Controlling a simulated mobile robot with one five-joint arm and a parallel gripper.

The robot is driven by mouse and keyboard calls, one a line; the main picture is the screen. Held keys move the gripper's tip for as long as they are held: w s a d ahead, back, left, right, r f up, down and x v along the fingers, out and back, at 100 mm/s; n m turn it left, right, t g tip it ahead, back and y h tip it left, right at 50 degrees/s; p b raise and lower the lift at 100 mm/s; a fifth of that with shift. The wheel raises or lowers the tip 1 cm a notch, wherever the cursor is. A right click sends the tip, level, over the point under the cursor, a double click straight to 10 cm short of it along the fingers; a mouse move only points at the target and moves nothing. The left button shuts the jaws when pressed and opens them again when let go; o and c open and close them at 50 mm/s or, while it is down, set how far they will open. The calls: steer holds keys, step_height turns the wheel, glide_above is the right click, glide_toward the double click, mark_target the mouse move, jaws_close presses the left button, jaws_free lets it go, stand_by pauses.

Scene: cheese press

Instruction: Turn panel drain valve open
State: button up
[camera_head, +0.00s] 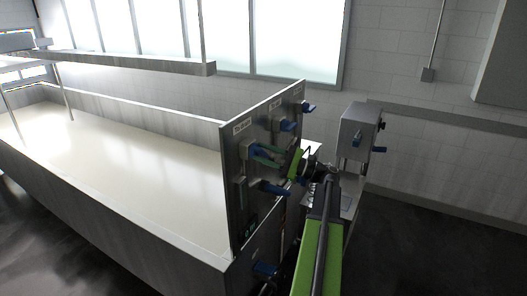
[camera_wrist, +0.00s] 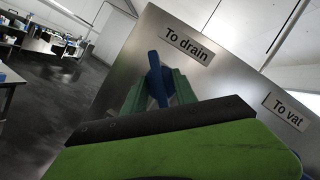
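The upright metal valve panel (camera_head: 238,200) stands at the right end of the long vat. The "To drain" label (camera_wrist: 187,45) is at its top left, above the blue drain valve handle (camera_wrist: 158,82). In the wrist view the handle stands nearly in line with the view, slightly tilted. My gripper (camera_head: 262,153) reaches the panel from the right. Its green fingers lie on both sides of the blue handle and appear closed against it. The handle's lower part is hidden behind my gripper body in the wrist view.
More blue handles (camera_head: 287,126) sit on the panel, one under the "To vat" label (camera_wrist: 288,111). Another blue handle (camera_head: 275,189) is below my gripper. A grey box with blue handles (camera_head: 358,130) stands right of the panel. The floor at the right (camera_head: 430,230) is clear.

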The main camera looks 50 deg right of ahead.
steer(key=shift+w, duration=0.15)
jaws_close()
stand_by(0.4)
steer(key=m+b, duration=0.1)
steer(key=m, duration=0.1)
steer(key=m+t+h+b, duration=0.1)
steer(key=m, duration=0.1)
steer(key=shift+a+f+m+t, duration=0.15)
steer(key=shift+m+t, duration=0.15)
steer(key=shift+m, duration=0.1)
steer(key=m+t+h, duration=0.1)
steer(key=m+h, duration=0.1)
steer(key=m, duration=0.1)
steer(key=m+h, duration=0.2)
steer(key=m, duration=0.2)
steer(key=shift+m+t+b, duration=0.3)
steer(key=shift+t+b, duration=0.05)
steer(key=shift+t, duration=0.05)
jaws_free()
